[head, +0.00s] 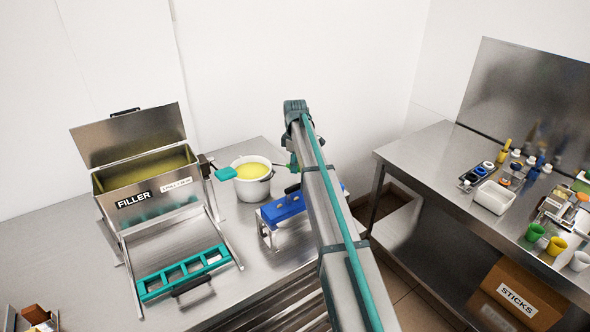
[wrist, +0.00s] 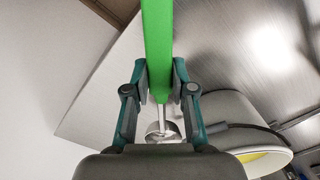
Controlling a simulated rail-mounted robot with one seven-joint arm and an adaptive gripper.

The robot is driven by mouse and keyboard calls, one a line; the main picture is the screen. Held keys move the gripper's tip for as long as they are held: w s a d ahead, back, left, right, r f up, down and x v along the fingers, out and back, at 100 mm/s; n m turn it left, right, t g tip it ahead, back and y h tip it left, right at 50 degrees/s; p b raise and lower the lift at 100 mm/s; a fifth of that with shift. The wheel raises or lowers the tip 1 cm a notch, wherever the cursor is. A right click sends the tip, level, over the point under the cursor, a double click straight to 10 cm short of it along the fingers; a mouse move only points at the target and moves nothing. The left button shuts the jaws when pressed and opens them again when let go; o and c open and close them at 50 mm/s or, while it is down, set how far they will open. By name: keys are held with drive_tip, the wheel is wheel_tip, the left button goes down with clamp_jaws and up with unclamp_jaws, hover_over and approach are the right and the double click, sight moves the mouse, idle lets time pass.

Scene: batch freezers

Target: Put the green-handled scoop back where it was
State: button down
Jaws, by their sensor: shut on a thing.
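The scoop's green handle (wrist: 157,40) runs up the middle of the wrist view. Its thin metal shank and rounded metal end (wrist: 160,132) show below the fingers. My gripper (wrist: 164,88) is shut on the handle, with one finger on each side. In the head view my gripper (head: 292,164) is just right of the white bucket of yellow mix (head: 252,188), partly hidden by my arm. Only a small bit of green shows there; the scoop's metal end cannot be made out. The bucket (wrist: 232,110) also shows at the lower right of the wrist view, apart from the scoop.
The filler (head: 145,190) with its lid up stands left of the bucket, a teal paddle (head: 226,174) between them. A blue-topped device (head: 284,208) sits in front of the bucket. The right bench (head: 425,165) holds a white tray (head: 493,197), cups and bottles. A floor gap separates the benches.

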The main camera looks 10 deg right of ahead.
drive_tip(key=shift+f, duration=1.2)
drive_tip(key=shift+f, duration=0.2)
drive_tip(key=c, duration=1)
unclamp_jaws()
drive_tip(key=shift+r, duration=0.15)
wheel_tip(320, 180, up, 12)
drive_tip(key=shift+r+b, duration=0.1)
drive_tip(key=shift+b, duration=1.05)
